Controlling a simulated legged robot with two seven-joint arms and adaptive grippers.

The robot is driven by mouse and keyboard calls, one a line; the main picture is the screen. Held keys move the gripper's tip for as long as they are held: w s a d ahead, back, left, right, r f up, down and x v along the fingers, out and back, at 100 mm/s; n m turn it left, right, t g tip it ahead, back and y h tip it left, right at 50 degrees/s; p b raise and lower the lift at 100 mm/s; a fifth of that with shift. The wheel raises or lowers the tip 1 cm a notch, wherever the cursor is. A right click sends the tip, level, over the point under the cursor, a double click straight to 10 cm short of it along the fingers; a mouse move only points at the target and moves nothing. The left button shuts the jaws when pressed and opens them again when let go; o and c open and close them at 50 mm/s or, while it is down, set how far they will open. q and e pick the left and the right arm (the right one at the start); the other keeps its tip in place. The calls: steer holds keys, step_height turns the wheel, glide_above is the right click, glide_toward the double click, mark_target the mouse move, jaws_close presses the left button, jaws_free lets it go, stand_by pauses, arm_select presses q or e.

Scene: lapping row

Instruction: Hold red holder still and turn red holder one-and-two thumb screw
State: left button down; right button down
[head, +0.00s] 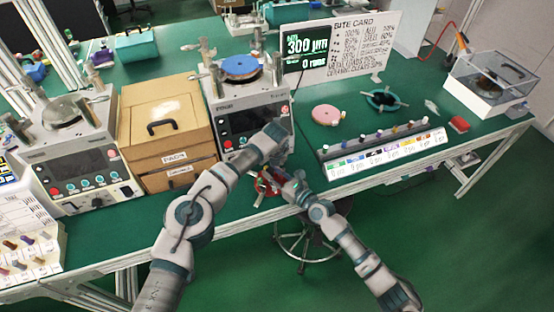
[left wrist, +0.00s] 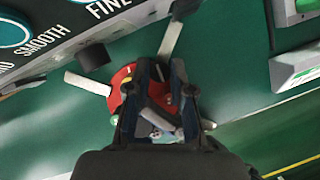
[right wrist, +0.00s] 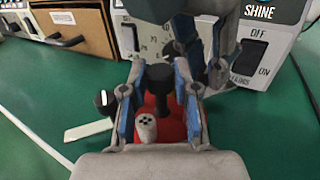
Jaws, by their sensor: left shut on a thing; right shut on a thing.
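The red holder (head: 265,184) is at the front edge of the green bench, below the middle machine. It is a red disc with pale arms, partly hidden by both grippers. My left gripper (head: 277,155) reaches down and is shut on the red holder, which shows in the left wrist view (left wrist: 120,88). My right gripper (head: 283,180) comes from the right and is shut at a dark thumb screw (right wrist: 160,82) between its fingers, over the red body in the right wrist view (right wrist: 173,128). The screw's label is hidden, so I cannot tell which pair it joins.
The machine with a blue plate (head: 240,67) stands just behind the grippers. A wooden drawer box (head: 165,120) is to its left. A pink disc (head: 326,115), a green holder (head: 383,99) and a labelled rack (head: 385,150) lie right. A stool (head: 305,240) stands below.

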arm_select(q)
steer(key=m+h, duration=0.1)
steer(key=m, duration=0.2)
steer(key=shift+a, duration=0.1)
steer(key=shift+w+a+m+g+h, duration=0.1)
steer(key=shift+m+g+h, duration=0.2)
steer(key=shift+m, duration=0.65)
steer(key=shift+w+a+m+g+h, duration=0.15)
steer(key=shift+m+h, duration=0.25)
steer(key=shift+m, duration=0.55)
steer(key=shift+d, duration=0.1)
steer(key=c, duration=1)
jaws_free()
steer(key=shift+s, duration=0.1)
steer(key=v, duration=1.1)
steer(key=shift+r, duration=0.35)
